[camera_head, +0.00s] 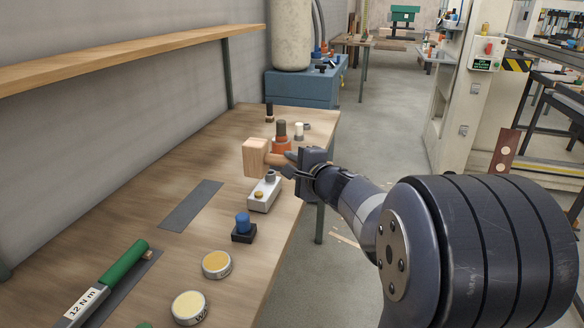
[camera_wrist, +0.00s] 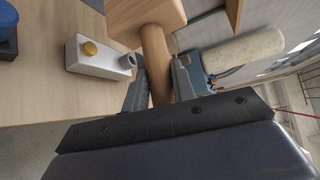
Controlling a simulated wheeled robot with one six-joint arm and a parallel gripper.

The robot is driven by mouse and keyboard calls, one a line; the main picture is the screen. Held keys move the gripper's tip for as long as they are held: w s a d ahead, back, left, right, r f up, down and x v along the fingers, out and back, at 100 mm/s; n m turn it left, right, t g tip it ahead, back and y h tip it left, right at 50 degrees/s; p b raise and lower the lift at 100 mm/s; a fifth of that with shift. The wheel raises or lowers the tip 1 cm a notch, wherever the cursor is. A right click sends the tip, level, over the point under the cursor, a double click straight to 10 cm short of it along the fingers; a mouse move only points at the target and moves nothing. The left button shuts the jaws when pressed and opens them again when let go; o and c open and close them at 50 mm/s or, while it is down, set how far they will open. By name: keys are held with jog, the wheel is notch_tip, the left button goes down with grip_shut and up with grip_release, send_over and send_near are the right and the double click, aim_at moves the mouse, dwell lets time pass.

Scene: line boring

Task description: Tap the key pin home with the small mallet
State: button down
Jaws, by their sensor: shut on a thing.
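The small wooden mallet has a pale block head (camera_head: 254,158) and a brown round handle. My gripper (camera_head: 288,163) is shut on the handle and holds the mallet over the bench. In the wrist view the fingers of my gripper (camera_wrist: 158,84) clasp the handle (camera_wrist: 156,60), with the head (camera_wrist: 145,18) beyond them. A white block (camera_head: 262,199) sits on the bench just nearer than the mallet. I cannot tell which is the key pin. The mallet head appears apart from both.
An orange piece with a dark top (camera_head: 282,142) stands close behind the mallet. A blue knob on a black base (camera_head: 243,228), two yellow-topped tins (camera_head: 216,264) and a green-handled torque wrench (camera_head: 122,266) lie nearer. A grey mat (camera_head: 191,205) is bare. A shelf (camera_head: 120,60) runs along the wall.

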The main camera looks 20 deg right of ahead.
notch_tip(320, 180, up, 3)
jog(key=shift+f+p, duration=0.15)
jog(key=shift+p, duration=0.35)
notch_tip(320, 180, down, 10)
jog(key=b, duration=1.1)
jog(key=shift+r, duration=0.25)
jog(key=shift+s+f, duration=0.1)
jog(key=shift+f, duration=0.2)
notch_tip(320, 180, up, 5)
jog(key=p, duration=0.3)
jog(key=shift+r, duration=0.2)
